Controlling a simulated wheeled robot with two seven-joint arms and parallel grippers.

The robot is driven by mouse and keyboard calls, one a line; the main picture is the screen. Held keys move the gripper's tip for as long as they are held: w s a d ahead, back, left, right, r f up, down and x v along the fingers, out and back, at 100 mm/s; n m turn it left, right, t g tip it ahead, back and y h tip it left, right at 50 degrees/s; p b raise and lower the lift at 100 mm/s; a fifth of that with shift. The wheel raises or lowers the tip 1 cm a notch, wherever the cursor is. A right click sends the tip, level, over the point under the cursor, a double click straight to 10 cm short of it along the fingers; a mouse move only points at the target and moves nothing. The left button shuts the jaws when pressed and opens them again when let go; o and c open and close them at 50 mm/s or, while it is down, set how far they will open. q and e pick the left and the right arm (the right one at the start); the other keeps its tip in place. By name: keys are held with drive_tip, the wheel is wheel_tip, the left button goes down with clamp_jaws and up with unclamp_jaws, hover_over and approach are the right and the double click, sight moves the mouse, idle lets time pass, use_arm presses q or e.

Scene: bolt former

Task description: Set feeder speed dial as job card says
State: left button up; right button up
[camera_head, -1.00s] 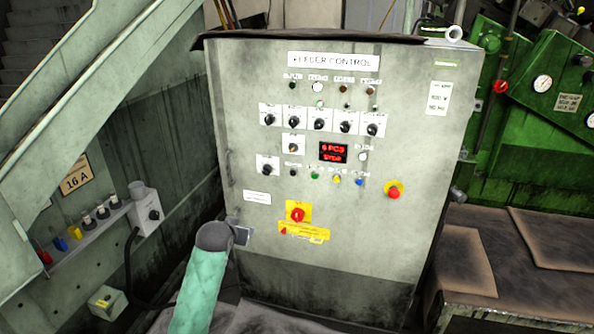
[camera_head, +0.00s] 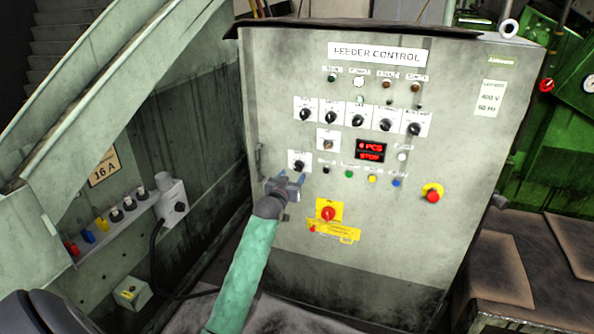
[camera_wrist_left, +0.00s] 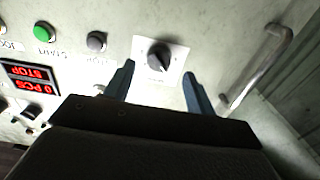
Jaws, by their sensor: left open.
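The grey feeder control cabinet (camera_head: 400,220) carries several black dials on white plates. One dial (camera_head: 299,163) sits alone at the lower left; its label is too small to read. My left gripper (camera_head: 284,179) is just below it in the head view, open and empty. In the left wrist view, this dial (camera_wrist_left: 159,56) appears between and just beyond the two spread fingers, apart from both. I cannot make out which dial is the feeder speed one. No job card is recognizable. My right gripper is not in view.
A red emergency button (camera_head: 432,195) is to the right. A metal handle (camera_wrist_left: 262,68) stands out beside the dial. A socket shelf (camera_head: 118,222) is on the left wall.

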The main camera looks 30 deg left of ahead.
sight(297, 169)
use_arm(q)
drive_tip(key=x, duration=0.4)
drive_tip(key=shift+w+p, duration=0.1)
drive_tip(key=shift+p, duration=0.2)
drive_tip(key=shift+w, duration=0.3)
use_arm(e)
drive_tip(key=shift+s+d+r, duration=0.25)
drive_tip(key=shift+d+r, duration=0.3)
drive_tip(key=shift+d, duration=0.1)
use_arm(q)
drive_tip(key=c, duration=1)
drive_tip(key=shift+o, duration=0.2)
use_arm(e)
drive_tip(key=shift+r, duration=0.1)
